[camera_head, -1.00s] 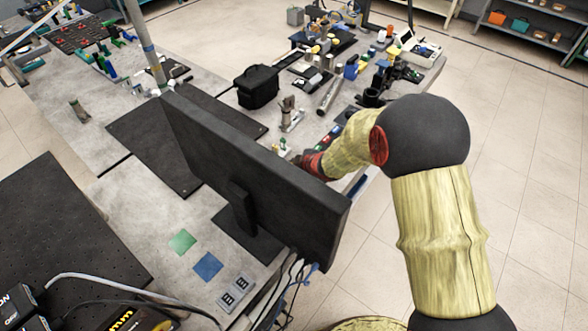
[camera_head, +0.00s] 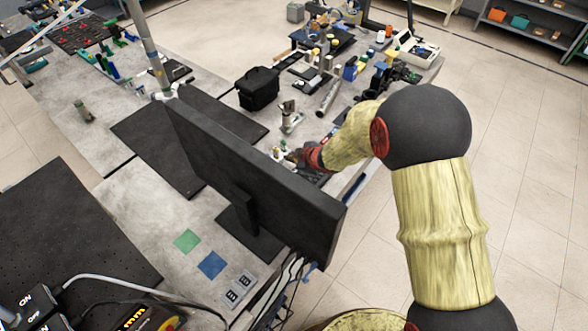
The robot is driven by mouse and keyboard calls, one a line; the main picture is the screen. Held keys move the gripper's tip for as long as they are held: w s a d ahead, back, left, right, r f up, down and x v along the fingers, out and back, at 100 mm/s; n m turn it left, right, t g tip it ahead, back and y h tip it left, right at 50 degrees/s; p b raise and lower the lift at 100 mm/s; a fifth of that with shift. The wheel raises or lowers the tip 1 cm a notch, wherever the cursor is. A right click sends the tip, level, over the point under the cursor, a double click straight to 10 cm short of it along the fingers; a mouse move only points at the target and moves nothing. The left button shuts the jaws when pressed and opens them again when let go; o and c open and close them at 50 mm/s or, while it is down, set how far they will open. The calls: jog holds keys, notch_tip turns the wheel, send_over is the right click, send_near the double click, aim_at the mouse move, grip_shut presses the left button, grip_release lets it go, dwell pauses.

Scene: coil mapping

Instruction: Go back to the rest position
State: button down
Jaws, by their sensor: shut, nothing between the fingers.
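My arm (camera_head: 440,230) reaches in from the right, yellow with dark joints, and bends over the table toward the left. Its red and dark wrist (camera_head: 314,155) is just behind the top edge of the black monitor. My gripper (camera_head: 292,157) shows only as a small dark end beyond the wrist, over the table. It looks shut, with nothing seen held in it. Its fingertips are tiny and partly lost against small pale items, so the gap between it and the table cannot be judged.
The black monitor (camera_head: 250,180) stands in front of the wrist, close to it. Beyond are a black bag (camera_head: 258,88), a metal cylinder (camera_head: 329,97) and several small tools. Green (camera_head: 187,241) and blue (camera_head: 212,265) squares lie nearer. Open floor (camera_head: 535,170) is at right.

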jog(key=shift+f, duration=0.1)
dwell(0.6)
jog(key=s+d+f+m+h, duration=0.1)
jog(key=d, duration=0.1)
jog(key=s+d+f+h, duration=0.1)
jog(key=s+d+f+m+g, duration=0.1)
jog(key=d+f, duration=0.1)
jog(key=shift+s+d+f+m+h, duration=0.1)
jog(key=shift+s+d+m+h, duration=0.05)
jog(key=shift+d+m+h, duration=0.2)
jog(key=s+d+m+g+h, duration=0.1)
jog(key=s+d, duration=0.1)
jog(key=shift+d, duration=0.3)
jog(key=s+d+r+m+g+h, duration=0.3)
jog(key=s+d+r+m, duration=0.55)
jog(key=s+r, duration=0.6)
jog(key=s+d+r+m+t+y+b, duration=0.1)
jog(key=s+d+r+m+t, duration=0.2)
jog(key=s+r, duration=1.4)
jog(key=shift+s+m, duration=0.3)
